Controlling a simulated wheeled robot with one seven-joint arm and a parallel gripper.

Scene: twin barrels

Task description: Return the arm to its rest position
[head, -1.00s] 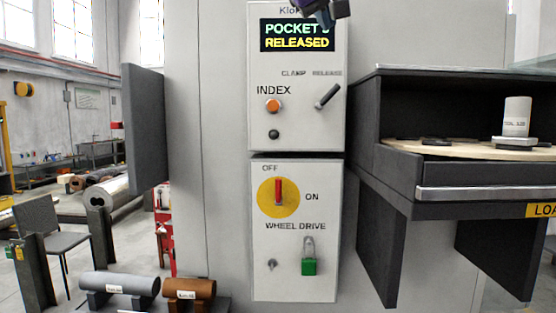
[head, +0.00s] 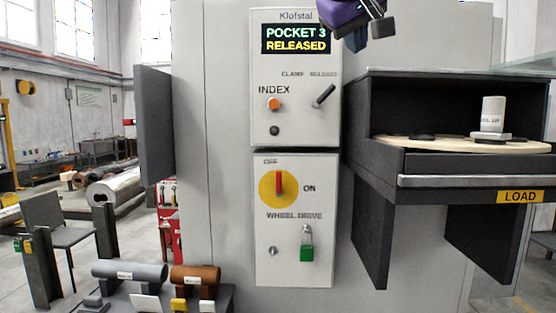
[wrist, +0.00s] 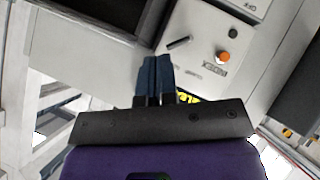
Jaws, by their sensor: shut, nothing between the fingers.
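My gripper (head: 378,23) shows at the top of the head view, dark with a purple body, in front of the machine to the right of the display. In the wrist view its two dark blue fingers (wrist: 156,80) are side by side, shut, with nothing between them. The upper control panel (head: 295,133) behind it reads "POCKET 3 RELEASED". The clamp/release lever (head: 324,96) and the orange index button (head: 273,104) are clear of the gripper. The wrist view also shows the lever (wrist: 178,43) and the button (wrist: 222,57).
A dark loading bay (head: 460,165) juts out at right, with a grey-white cylinder (head: 492,113) on its round wooden table. The lower panel (head: 296,222) has a red switch and green padlock (head: 307,254). Grey (head: 130,271) and brown (head: 195,274) rolls lie on a bench at lower left.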

